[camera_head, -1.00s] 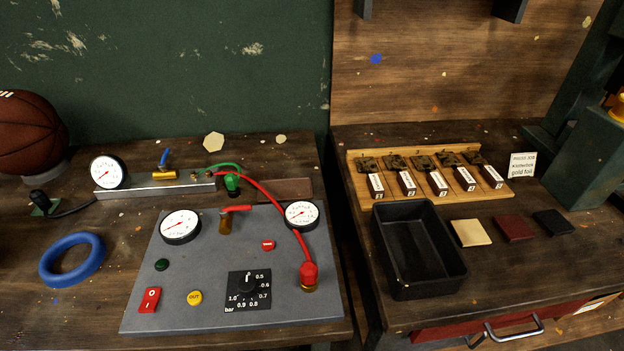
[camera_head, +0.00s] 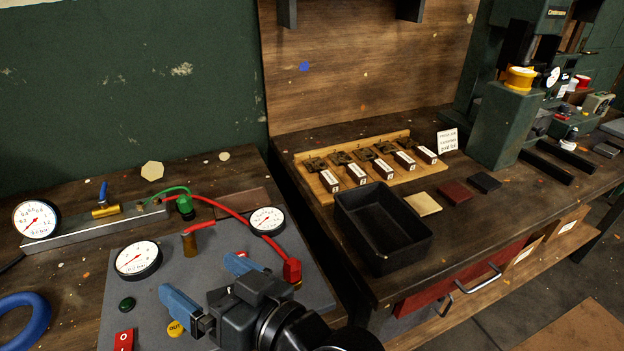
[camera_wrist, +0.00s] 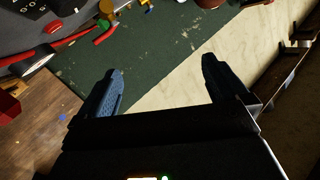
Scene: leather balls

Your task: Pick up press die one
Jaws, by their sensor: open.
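Several press dies stand in a row on a pale wooden rack (camera_head: 416,178) in the head view. Each has a dark metal top and a brown block with a white number label. The numbers are too small to read surely; the leftmost die (camera_head: 329,181) fits as press die one. My gripper (camera_head: 205,279) is low in the head view, over the grey gauge panel, well left of the rack and nearer to me. Its blue fingers are spread with nothing between them. The wrist view shows the same open fingers (camera_wrist: 160,78) and no die that I can make out.
A black open tray (camera_head: 383,228) stands just in front of the rack. Cream, red and dark squares lie to its right. The panel carries gauges (camera_head: 138,260) and a red hose (camera_head: 232,212). A green press (camera_head: 503,125) stands at the right.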

